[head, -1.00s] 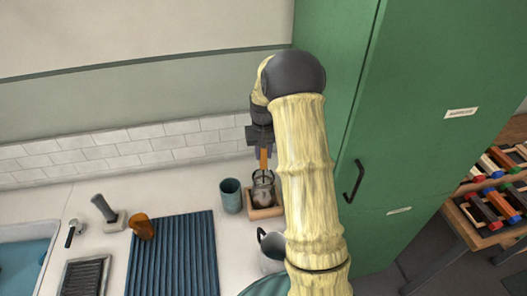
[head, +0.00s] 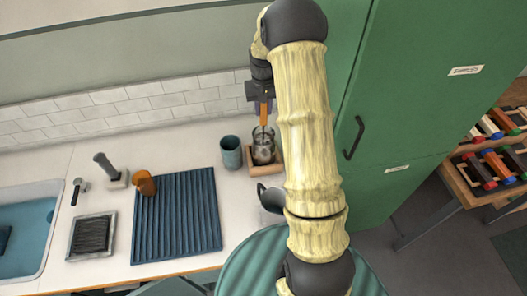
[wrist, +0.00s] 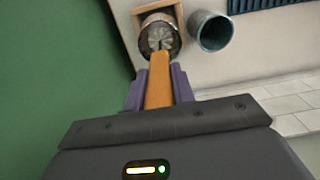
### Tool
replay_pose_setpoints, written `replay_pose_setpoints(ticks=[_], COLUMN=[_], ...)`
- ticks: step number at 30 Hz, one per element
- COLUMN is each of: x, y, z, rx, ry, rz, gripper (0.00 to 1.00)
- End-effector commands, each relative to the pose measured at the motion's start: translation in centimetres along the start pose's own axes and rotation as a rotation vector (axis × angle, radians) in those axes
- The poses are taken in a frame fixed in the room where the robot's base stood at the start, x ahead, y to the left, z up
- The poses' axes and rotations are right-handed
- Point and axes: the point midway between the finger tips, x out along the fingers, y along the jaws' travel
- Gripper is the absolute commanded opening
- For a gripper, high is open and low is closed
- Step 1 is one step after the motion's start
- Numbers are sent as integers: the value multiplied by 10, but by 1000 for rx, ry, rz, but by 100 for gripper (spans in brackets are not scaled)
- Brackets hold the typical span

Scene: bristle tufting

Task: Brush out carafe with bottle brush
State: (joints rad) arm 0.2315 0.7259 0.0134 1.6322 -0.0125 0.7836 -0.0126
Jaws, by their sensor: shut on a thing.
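My gripper (head: 263,98) is shut on the orange handle of the bottle brush (head: 264,111). It holds the brush upright above the glass carafe (head: 263,153). The carafe stands in a small wooden tray (head: 253,172) on the counter near the green cabinet. In the wrist view the brush handle (wrist: 158,82) runs between the purple finger pads toward the carafe (wrist: 146,22). The pale bristles show within the carafe's mouth, and the brush's dark stem enters it from above. How deep the bristles reach is not clear.
A teal cup (head: 231,152) stands just left of the tray. A ribbed blue mat (head: 178,220), an orange cup (head: 144,183) and a sink (head: 28,225) lie left. The green cabinet (head: 405,100) bounds the right.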

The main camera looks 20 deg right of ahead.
Motion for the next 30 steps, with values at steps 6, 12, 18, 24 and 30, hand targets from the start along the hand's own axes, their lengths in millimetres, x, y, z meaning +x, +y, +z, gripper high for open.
replay_pose_setpoints(ticks=[6, 12, 18, 24, 30], x=[-1, 0, -9, -22, -35], y=[0, 0, 0, 0, 0], z=[-4, -6, -6, -7, -7], rx=[0, 0, 0, 0, 0], ry=[0, 0, 1, 2, 2], rz=[0, 0, 0, 0, 0], gripper=[5, 5, 5, 5, 5])
